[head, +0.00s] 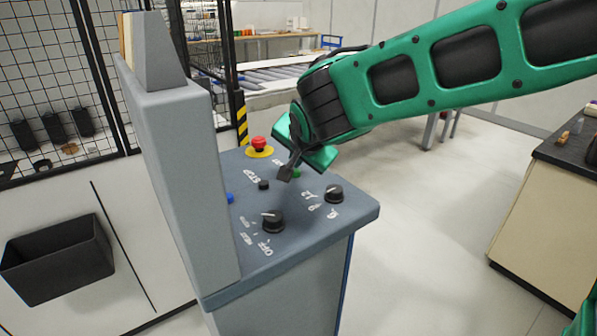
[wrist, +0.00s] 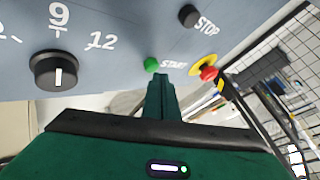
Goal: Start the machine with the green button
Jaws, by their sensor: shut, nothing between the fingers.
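The green button (wrist: 151,65) sits on the blue-grey control panel (wrist: 110,20) beside the word START in the wrist view.
The panel also bears a red emergency button (head: 259,144) on a yellow base, a black STOP button (head: 264,185), a blue button (head: 230,198) and black knobs (head: 273,221) and (head: 334,194). A tall grey housing (head: 185,170) rises at the panel's left. Open floor lies to the right.

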